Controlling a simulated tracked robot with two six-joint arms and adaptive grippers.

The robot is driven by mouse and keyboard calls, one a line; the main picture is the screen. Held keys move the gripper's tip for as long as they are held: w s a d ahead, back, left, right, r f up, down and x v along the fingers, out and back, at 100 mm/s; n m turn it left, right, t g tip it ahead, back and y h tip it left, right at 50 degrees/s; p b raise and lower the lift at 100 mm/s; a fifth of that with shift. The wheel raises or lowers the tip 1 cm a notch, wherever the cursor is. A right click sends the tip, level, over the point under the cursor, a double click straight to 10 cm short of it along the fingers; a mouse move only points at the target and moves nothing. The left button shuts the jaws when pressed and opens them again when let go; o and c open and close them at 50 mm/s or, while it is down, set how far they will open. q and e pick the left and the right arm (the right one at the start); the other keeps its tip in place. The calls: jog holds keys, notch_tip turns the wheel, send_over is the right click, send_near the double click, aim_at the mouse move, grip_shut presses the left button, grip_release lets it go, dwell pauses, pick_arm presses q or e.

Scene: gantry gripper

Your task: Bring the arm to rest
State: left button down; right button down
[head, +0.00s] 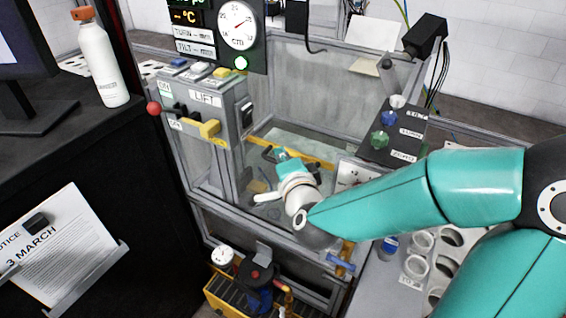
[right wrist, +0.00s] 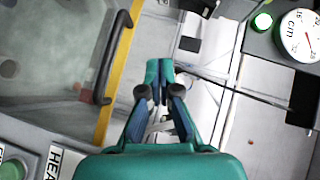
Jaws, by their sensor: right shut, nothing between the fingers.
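My right arm (head: 385,205) comes in from the right in the head view, teal with a dark elbow joint. Its pale wrist hangs over the front of the glass-walled tank. My right gripper (head: 281,155) points away from me, above the tank near the yellow edge bar. In the right wrist view the right gripper (right wrist: 158,72) has its fingertips together, with nothing held between them. The wrist hides part of the tank's front. My left gripper is not in view.
The lift control box (head: 206,115) with a yellow lever stands left of the gripper. A dial panel (head: 237,25) is behind it. A black handle (right wrist: 115,52) lies left of the gripper in the wrist view. The knob panel (head: 393,135) and a white bottle (head: 100,60) flank the tank.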

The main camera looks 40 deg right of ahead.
jog(key=shift+s+a, duration=0.15)
jog(key=shift+s, duration=0.1)
dwell(0.4)
jog(key=s+a+f+n+g+y, duration=0.1)
jog(key=a+f+n+g+y, duration=0.25)
jog(key=f, duration=1.15)
jog(key=s+a+f+n+g+y, duration=0.2)
jog(key=a+f+n+g, duration=0.15)
jog(key=f, duration=1.05)
jog(key=s+a+f+n+g+y, duration=0.4)
jog(key=s+a+f+n+g, duration=0.2)
jog(key=s+a+f+n, duration=0.5)
jog(key=s+a, duration=0.1)
jog(key=s, duration=0.2)
jog(key=shift+s+a+f+g, duration=0.2)
jog(key=shift+a+f+g, duration=0.05)
jog(key=shift+f+g, duration=0.15)
